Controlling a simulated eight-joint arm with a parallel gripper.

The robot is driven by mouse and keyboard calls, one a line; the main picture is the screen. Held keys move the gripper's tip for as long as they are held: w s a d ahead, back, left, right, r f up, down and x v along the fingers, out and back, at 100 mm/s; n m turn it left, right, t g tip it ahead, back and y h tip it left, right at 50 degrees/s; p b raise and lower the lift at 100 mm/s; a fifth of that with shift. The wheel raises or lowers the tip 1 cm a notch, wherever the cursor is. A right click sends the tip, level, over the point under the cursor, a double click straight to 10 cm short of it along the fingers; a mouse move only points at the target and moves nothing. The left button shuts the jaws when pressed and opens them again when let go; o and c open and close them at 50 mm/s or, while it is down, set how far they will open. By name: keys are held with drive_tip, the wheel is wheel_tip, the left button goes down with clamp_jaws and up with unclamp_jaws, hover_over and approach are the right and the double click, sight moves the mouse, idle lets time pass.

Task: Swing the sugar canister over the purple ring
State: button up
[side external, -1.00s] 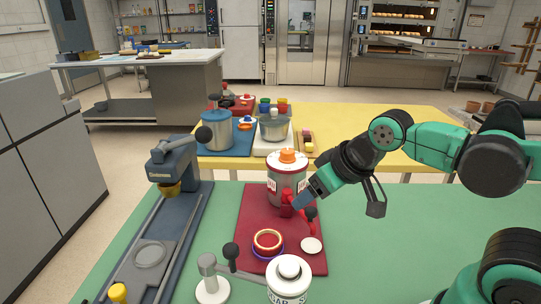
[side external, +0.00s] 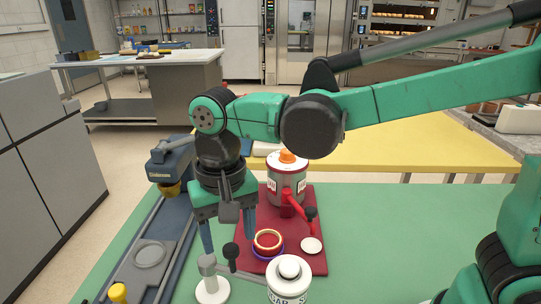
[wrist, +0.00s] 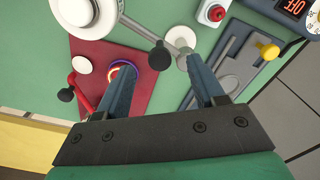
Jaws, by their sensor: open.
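The white sugar canister (side external: 290,282) stands at the front edge in the side view. A grey arm joins it to a white post (side external: 212,287), and a black knob (side external: 230,252) stands up from this linkage. The purple ring (side external: 262,255) lies on the red mat (side external: 305,262), with a red and cream ring inside it. The canister is in front of the ring, off it. My gripper (side external: 228,243) points down, open, above the linkage. In the wrist view, the black knob (wrist: 160,57) shows between my fingertips (wrist: 158,62); contact cannot be told.
A red-handled canister with an orange top (side external: 287,180) stands at the back of the mat. A white disc (side external: 311,246) lies beside the ring. A blue press-like machine (side external: 170,170) with a long base is on the left. Green table is clear to the right.

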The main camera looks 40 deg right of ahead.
drive_tip(key=shift+f, duration=1.1)
clamp_jaws()
idle(0.7)
